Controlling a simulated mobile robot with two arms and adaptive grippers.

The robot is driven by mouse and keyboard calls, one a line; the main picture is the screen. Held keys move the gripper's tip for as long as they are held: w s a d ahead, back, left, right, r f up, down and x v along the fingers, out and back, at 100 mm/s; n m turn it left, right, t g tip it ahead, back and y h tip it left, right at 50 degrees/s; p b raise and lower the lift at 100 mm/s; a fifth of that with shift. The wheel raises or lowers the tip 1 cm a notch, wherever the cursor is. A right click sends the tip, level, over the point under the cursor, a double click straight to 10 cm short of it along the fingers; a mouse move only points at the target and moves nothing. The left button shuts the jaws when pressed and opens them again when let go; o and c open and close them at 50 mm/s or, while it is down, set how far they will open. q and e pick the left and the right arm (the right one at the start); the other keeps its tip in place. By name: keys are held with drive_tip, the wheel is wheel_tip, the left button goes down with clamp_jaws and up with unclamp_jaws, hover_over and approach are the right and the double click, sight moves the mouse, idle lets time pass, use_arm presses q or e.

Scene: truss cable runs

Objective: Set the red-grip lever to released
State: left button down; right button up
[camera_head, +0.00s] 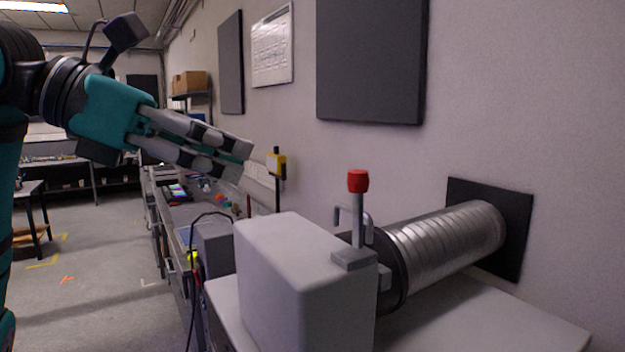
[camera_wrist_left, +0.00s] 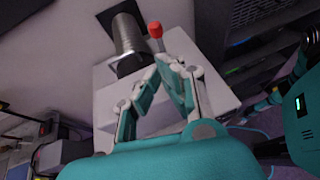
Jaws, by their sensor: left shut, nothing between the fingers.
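The lever's red grip (camera_head: 358,181) tops an upright grey metal stem (camera_head: 358,222) on a small block at the edge of a light grey box (camera_head: 290,270). The red grip also shows in the left wrist view (camera_wrist_left: 155,30), just beyond the fingertips. My left gripper (camera_head: 246,162) comes in from the left, above and left of the box. It is shut and empty, apart from the lever. In the left wrist view its fingertips (camera_wrist_left: 170,66) meet below the red grip. My right gripper is not in view.
A ribbed silver duct (camera_head: 445,245) runs from the box's dark collar to a black wall plate (camera_head: 520,225). A white bench top (camera_head: 480,318) lies below it. A dark panel (camera_head: 370,60) hangs on the wall above. A cluttered bench (camera_head: 200,205) stands behind left; the floor at left is open.

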sight(353, 195)
use_arm(q)
drive_tip(key=p+x, duration=0.1)
drive_tip(key=x, duration=0.2)
drive_tip(key=p+x, duration=0.1)
drive_tip(key=x, duration=0.3)
drive_tip(key=r+p+x, duration=0.1)
drive_tip(key=p+x, duration=0.1)
drive_tip(key=x, duration=0.1)
drive_tip(key=shift+w+d+f, duration=0.15)
drive_tip(key=shift+w+d, duration=0.2)
drive_tip(key=shift+d, duration=0.15)
drive_tip(key=shift+w+d+f, duration=0.1)
drive_tip(key=shift+d, duration=0.25)
drive_tip(key=shift+w+d+r, duration=0.25)
drive_tip(key=shift+w+d, duration=0.2)
drive_tip(key=shift+d, duration=0.25)
drive_tip(key=shift+p, duration=0.35)
drive_tip(key=shift+f+g+y, duration=0.15)
drive_tip(key=shift+g+y, duration=0.15)
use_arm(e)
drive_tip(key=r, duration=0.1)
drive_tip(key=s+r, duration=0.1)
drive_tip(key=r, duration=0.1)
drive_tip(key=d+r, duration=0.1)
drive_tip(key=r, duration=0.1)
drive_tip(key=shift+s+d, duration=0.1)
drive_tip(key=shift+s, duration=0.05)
